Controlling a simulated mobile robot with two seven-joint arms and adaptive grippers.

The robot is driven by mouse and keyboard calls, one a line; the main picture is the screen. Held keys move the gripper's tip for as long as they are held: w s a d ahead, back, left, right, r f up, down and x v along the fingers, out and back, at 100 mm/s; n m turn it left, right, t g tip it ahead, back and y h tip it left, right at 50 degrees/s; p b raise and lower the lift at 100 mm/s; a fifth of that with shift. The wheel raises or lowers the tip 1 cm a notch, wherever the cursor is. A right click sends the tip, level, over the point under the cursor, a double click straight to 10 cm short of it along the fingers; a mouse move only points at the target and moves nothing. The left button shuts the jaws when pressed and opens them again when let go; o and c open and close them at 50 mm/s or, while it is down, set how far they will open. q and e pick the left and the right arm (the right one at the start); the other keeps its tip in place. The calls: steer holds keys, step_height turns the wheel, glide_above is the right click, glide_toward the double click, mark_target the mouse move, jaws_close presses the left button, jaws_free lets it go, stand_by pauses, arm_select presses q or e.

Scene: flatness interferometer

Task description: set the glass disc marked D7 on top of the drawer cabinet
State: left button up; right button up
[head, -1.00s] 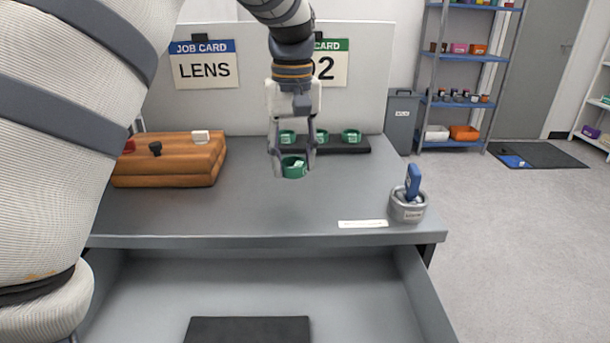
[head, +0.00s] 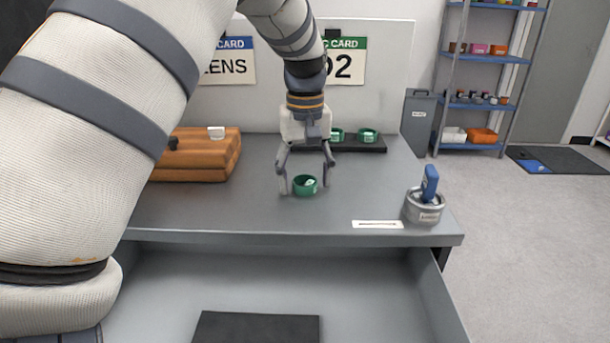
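A small green ring-shaped piece (head: 305,191) with a pale label stands on the grey top of the drawer cabinet (head: 240,212). The label is too small to read, so I cannot tell if it is D7 or see its glass. My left gripper (head: 306,183) is open, with one finger on each side of this piece and gaps showing beside it. The cabinet's drawer (head: 275,282) stands open at the front. My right gripper is not in view.
More green pieces (head: 368,135) sit on a black rack (head: 365,147) at the back. A brown wooden block (head: 205,160) is at left. A grey pot (head: 423,212) with a blue-handled tool and a white label strip (head: 377,224) are at front right.

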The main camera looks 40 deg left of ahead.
mark_target(305, 181)
arm_select(q)
step_height(305, 181, up, 12)
steer(key=shift+r, duration=0.15)
stand_by(0.6)
